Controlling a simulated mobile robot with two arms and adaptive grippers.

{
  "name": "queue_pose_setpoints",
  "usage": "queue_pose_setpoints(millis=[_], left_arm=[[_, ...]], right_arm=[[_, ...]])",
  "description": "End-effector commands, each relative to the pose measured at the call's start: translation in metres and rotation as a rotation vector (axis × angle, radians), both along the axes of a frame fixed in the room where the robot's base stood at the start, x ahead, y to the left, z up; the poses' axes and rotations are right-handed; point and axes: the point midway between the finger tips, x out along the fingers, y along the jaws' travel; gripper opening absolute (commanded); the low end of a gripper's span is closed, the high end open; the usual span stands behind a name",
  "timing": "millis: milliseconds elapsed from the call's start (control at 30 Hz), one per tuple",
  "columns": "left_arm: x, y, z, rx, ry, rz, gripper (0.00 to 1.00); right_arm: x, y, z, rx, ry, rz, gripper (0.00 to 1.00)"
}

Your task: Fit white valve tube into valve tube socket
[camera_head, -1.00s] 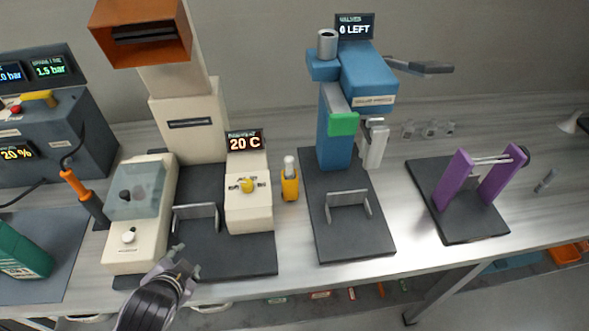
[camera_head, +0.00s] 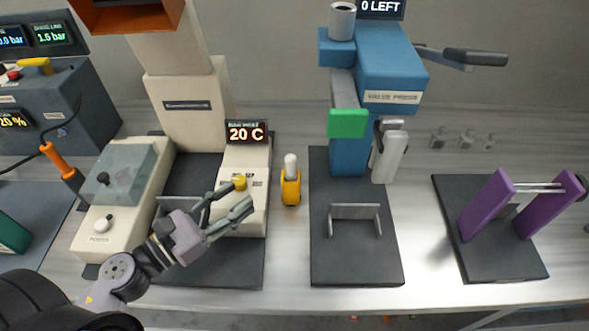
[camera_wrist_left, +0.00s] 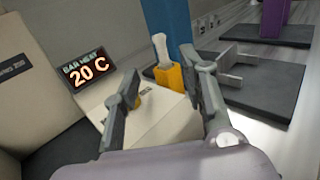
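My left gripper (camera_head: 246,196) is open and empty, over the cream bar heat unit. Its fingers also show apart in the left wrist view (camera_wrist_left: 163,75). Beyond them stands a small yellow holder (camera_head: 291,190) with a white upright rounded piece (camera_head: 290,164), perhaps the white valve tube; it also shows in the wrist view (camera_wrist_left: 160,47). The blue valve press (camera_head: 390,72) carries a grey open-topped cylinder (camera_head: 342,22), perhaps the socket. Its display (camera_head: 381,7) reads 0 LEFT. A white block (camera_head: 388,157) stands beside the press column. My right gripper is out of view.
The cream unit has a yellow knob (camera_head: 239,183) close to my fingers and a 20 C display (camera_head: 247,132). A grey bracket (camera_head: 355,215) stands on the press's dark base (camera_head: 355,262). A purple stand (camera_head: 487,205) is at right.

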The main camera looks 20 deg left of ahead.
Motion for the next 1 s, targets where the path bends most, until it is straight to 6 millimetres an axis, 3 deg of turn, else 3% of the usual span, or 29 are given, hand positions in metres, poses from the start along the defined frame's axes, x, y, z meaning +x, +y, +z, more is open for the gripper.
queue_pose_setpoints(millis=[33, 400, 767, 1000], left_arm=[[0.009, -0.005, 0.007, 0.001, -0.004, -0.003, 0.4], [0.069, -0.038, 0.007, -0.005, -0.003, 0.001, 0.4], [0.097, -0.053, 0.001, -0.006, 0.0, 0.003, 0.4], [0.128, -0.069, -0.003, -0.007, -0.001, 0.003, 0.4]], right_arm=[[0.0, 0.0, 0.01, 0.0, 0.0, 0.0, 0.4], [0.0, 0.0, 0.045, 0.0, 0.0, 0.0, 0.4], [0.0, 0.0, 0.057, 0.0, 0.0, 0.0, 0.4], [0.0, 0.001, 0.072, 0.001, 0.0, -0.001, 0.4]])
